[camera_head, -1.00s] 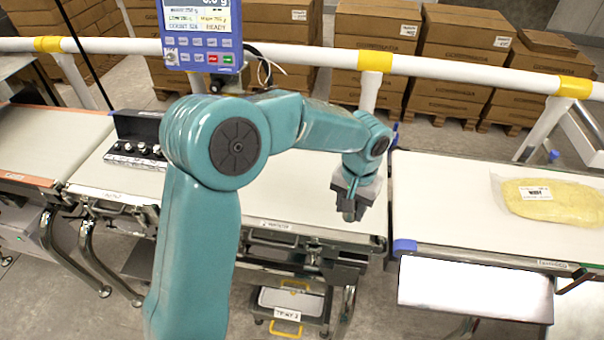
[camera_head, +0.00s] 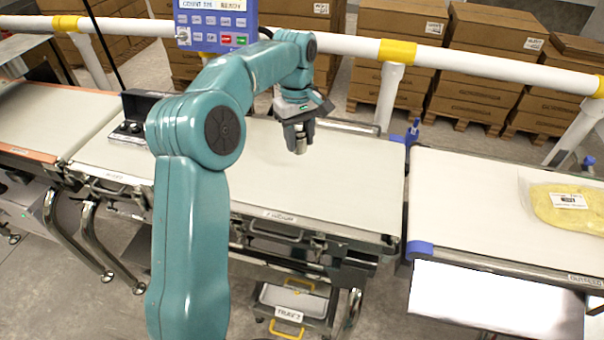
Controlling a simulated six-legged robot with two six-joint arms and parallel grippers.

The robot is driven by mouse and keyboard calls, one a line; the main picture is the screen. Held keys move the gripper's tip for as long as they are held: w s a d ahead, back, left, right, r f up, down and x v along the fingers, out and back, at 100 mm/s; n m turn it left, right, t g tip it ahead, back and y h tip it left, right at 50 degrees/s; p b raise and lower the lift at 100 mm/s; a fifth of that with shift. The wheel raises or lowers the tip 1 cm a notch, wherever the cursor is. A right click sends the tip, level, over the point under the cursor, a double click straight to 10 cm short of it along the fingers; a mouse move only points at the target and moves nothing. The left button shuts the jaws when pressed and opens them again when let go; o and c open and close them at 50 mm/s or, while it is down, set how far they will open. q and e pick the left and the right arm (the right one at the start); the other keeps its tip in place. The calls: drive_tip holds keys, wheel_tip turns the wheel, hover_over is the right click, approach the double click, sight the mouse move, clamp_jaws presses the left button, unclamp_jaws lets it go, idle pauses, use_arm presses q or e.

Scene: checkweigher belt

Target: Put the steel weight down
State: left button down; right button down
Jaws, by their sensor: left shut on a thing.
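My left gripper (camera_head: 298,138) is over the back middle part of the weigh belt (camera_head: 350,185), pointing down. It is shut on the steel weight (camera_head: 300,147), a small grey piece whose lower end shows below the fingers. The fingers hide most of the weight. I cannot tell whether its underside touches the belt. My right gripper is not in view.
An open black case (camera_head: 130,115) with several weights stands at the left of the belt, partly behind my arm. A blue display (camera_head: 215,25) is at the back. A bag of yellow food (camera_head: 572,205) lies on the right belt (camera_head: 470,200). Bare belt surrounds the gripper.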

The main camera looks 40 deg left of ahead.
use_arm(q)
wheel_tip(320, 180, down, 12)
drive_tip(key=shift+r, duration=0.1)
idle(0.4)
drive_tip(key=c, duration=0.7)
unclamp_jaws()
drive_tip(key=shift+f, duration=0.2)
drive_tip(key=shift+o, duration=0.2)
drive_tip(key=shift+r, duration=0.1)
drive_tip(key=r, duration=0.8)
drive_tip(key=a+r, duration=0.1)
drive_tip(key=r, duration=0.3)
drive_tip(key=shift+w+r+p, duration=0.1)
drive_tip(key=shift+w+p, duration=0.05)
drive_tip(key=shift+p, duration=0.15)
drive_tip(key=shift+d, duration=0.1)
